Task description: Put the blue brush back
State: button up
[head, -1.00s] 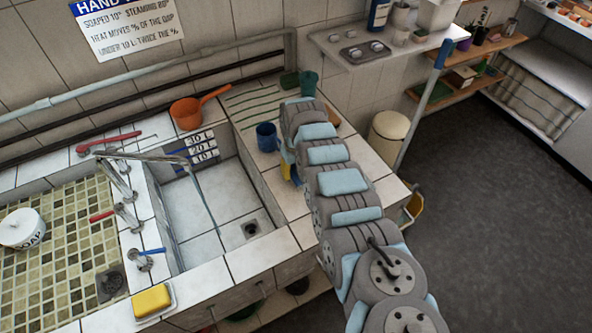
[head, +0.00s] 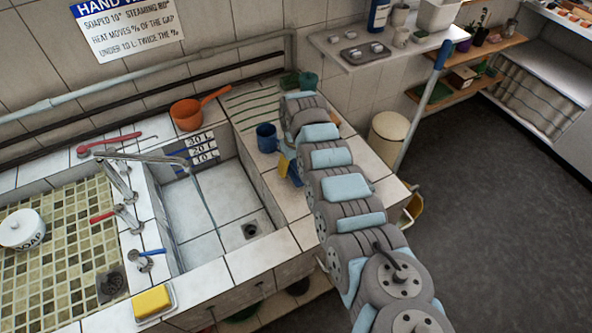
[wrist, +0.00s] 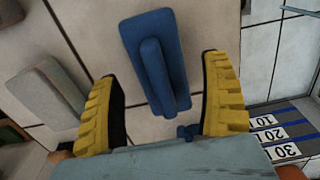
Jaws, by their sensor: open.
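The blue brush (wrist: 158,62), a flat block with a raised grip along it, lies on the pale tiles in the wrist view. My gripper (wrist: 165,95) has two yellow ribbed fingers, spread open on either side of the brush's near end. I see a gap on both sides of it, and I cannot tell how high the fingers are above the tiles. In the head view my gripper (head: 285,165) is mostly hidden behind my arm, over the counter right of the basin. One yellow finger and a blue patch show there.
A grey block (wrist: 45,92) lies left of the brush in the wrist view. A blue mug (head: 267,138) stands on the counter near my gripper, with an orange pot (head: 187,113) behind.

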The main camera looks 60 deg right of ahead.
aim_at(296, 166)
jog(key=shift+r+b, duration=1.25)
jog(key=shift+r, duration=3.5)
